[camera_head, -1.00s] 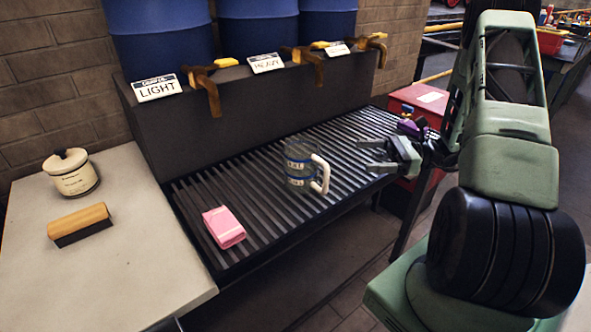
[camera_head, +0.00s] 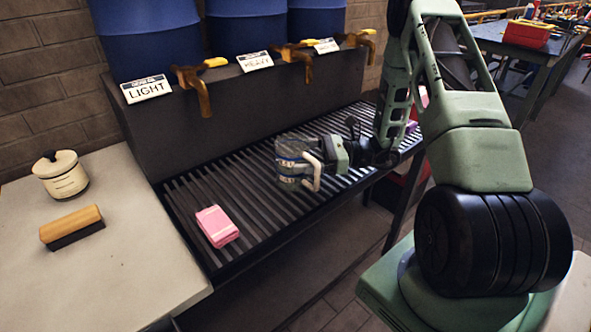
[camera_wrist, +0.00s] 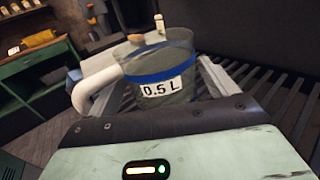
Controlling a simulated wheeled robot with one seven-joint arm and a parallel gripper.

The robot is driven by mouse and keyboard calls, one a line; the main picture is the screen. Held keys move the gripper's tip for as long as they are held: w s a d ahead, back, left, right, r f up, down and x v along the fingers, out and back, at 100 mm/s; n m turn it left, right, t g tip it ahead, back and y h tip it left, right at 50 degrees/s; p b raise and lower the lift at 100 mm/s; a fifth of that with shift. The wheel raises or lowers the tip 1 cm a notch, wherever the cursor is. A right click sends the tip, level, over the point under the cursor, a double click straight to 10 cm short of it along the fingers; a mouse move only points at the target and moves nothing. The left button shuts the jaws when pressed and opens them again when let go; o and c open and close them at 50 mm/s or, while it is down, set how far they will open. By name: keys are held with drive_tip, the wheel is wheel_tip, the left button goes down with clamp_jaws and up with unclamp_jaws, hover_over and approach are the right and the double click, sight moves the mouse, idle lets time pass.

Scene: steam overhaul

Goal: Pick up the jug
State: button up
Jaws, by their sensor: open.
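The jug (camera_head: 292,163) is a clear vessel with blue bands and a white handle, upright on the slatted grating (camera_head: 253,195) below the taps. It also shows in the wrist view (camera_wrist: 160,75), with a 0.5 L label and the handle on the left. My gripper (camera_head: 312,160) is open at the jug, with its fingers (camera_wrist: 215,78) reaching along the jug's sides. The handle sticks out toward the front in the head view. I cannot tell whether the fingers touch the glass.
A pink folded cloth (camera_head: 217,226) lies on the grating's left. Brass taps (camera_head: 196,85) stick out above, under blue barrels labelled LIGHT and HEAVY. A side table (camera_head: 110,260) at left holds a lidded pot (camera_head: 61,176) and a brush (camera_head: 72,226). The grating between cloth and jug is clear.

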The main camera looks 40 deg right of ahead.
drive_tip(key=shift+x, duration=0.8)
drive_tip(key=c, duration=0.9)
